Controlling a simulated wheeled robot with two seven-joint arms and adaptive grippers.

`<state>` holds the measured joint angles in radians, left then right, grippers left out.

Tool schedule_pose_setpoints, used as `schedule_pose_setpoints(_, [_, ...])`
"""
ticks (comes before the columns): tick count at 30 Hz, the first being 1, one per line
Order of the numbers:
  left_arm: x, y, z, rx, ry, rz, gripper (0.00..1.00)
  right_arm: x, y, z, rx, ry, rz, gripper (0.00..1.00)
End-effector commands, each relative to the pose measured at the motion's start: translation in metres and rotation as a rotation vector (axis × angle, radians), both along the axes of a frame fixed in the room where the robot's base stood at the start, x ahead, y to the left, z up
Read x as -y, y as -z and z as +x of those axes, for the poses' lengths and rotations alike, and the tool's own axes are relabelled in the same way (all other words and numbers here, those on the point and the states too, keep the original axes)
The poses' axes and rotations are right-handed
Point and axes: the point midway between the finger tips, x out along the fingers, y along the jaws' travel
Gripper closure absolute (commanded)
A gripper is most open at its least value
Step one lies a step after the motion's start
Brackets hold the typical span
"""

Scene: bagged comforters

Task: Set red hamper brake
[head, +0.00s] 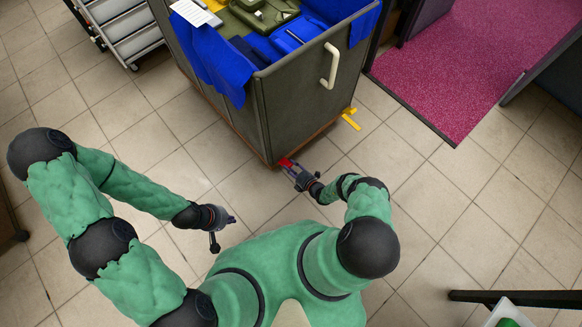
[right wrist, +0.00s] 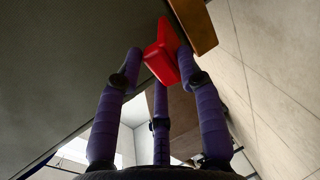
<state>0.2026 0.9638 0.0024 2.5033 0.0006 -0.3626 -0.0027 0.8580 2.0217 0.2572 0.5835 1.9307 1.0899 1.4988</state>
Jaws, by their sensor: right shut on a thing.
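The hamper (head: 305,108) is a large dark grey bin with a pale handle on its side. Its red brake pedal (head: 284,162) sticks out low at the near bottom corner and also shows in the right wrist view (right wrist: 161,55). My right gripper (head: 296,172) is at this pedal, low near the floor. In the right wrist view its purple fingers (right wrist: 158,70) are closed around the red pedal, which they partly hide. My left gripper (head: 225,230) is empty above the floor, left of and nearer than the hamper corner, with its fingers spread.
Blue bags (head: 285,38) and an olive case (head: 262,14) fill the hamper. A yellow pedal (head: 350,119) sticks out at its right side. A grey drawer cart (head: 128,35) stands at upper left, a magenta carpet (head: 470,65) lies at upper right. Tiled floor is clear around my arms.

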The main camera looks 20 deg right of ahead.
Motion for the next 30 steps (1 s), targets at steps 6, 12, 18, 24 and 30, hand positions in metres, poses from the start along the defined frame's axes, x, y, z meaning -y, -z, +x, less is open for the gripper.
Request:
schedule_pose_setpoints(6, [0.000,0.000,0.000,0.000,0.000,0.000,1.00,0.001,-0.002,0.002,0.005,-0.001,-0.003,1.00])
schedule_pose_setpoints(12, [0.000,0.000,0.000,0.000,0.000,0.000,1.00,0.001,-0.001,0.001,0.003,-0.001,-0.003,0.43])
schedule_pose_setpoints(18, [0.000,0.000,0.000,0.000,0.000,0.000,1.00,0.000,-0.001,0.000,0.002,-0.001,-0.001,0.43])
schedule_pose_setpoints(24, [0.000,0.000,0.000,0.000,0.000,0.000,1.00,0.004,-0.003,-0.008,0.000,0.000,0.000,0.43])
schedule_pose_setpoints(30, [0.000,0.000,0.000,0.000,0.000,0.000,1.00,0.014,-0.010,-0.033,-0.001,0.003,0.001,0.43])
